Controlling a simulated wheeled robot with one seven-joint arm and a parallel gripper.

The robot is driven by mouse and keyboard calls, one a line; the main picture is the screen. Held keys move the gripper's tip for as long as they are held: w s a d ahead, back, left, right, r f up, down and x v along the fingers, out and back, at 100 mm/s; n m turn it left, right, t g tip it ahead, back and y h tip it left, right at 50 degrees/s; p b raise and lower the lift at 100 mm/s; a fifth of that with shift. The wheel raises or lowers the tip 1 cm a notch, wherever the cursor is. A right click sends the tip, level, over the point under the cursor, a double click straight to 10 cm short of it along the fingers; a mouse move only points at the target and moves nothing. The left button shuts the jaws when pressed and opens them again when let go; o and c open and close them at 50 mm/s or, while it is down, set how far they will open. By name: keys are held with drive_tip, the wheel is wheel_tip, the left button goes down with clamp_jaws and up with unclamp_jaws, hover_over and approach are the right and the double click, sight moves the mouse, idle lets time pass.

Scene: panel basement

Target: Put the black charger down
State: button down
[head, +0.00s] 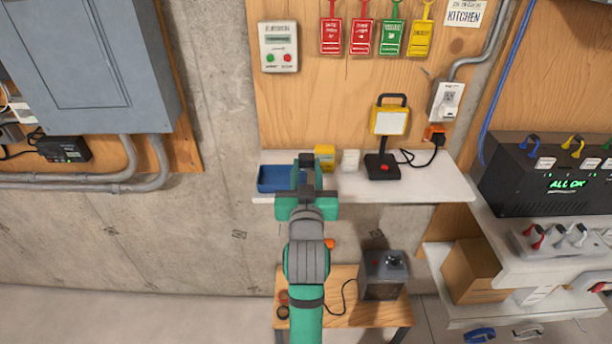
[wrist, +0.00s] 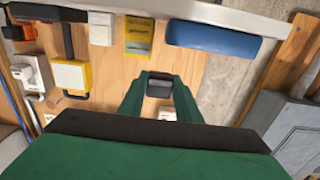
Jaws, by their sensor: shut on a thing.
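My gripper (head: 306,172) is shut on a small black block, the black charger (head: 306,159). In the wrist view the charger (wrist: 160,83) sits between the two green fingertips (wrist: 160,90). In the head view my gripper is in front of the white wall shelf (head: 420,188), overlapping the right part of the blue tray (head: 267,180). Whether the charger touches anything besides the fingers, I cannot tell. My arm hides part of the shelf.
A yellow box (head: 325,156), a white block (head: 350,159) and a yellow work lamp (head: 388,125) with a cable stand on the shelf. Free shelf surface lies right of the lamp. Below, a wooden table (head: 345,310) carries a grey device (head: 384,273).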

drive_tip(key=shift+w+a+f, duration=0.1)
drive_tip(key=shift+a+f, duration=0.05)
drive_tip(key=shift+f, duration=1.5)
drive_tip(key=shift+f, duration=0.1)
drive_tip(key=shift+a+f, duration=0.1)
drive_tip(key=shift+f, duration=0.2)
drive_tip(key=shift+f, duration=0.2)
drive_tip(key=c, duration=1.3)
unclamp_jaws()
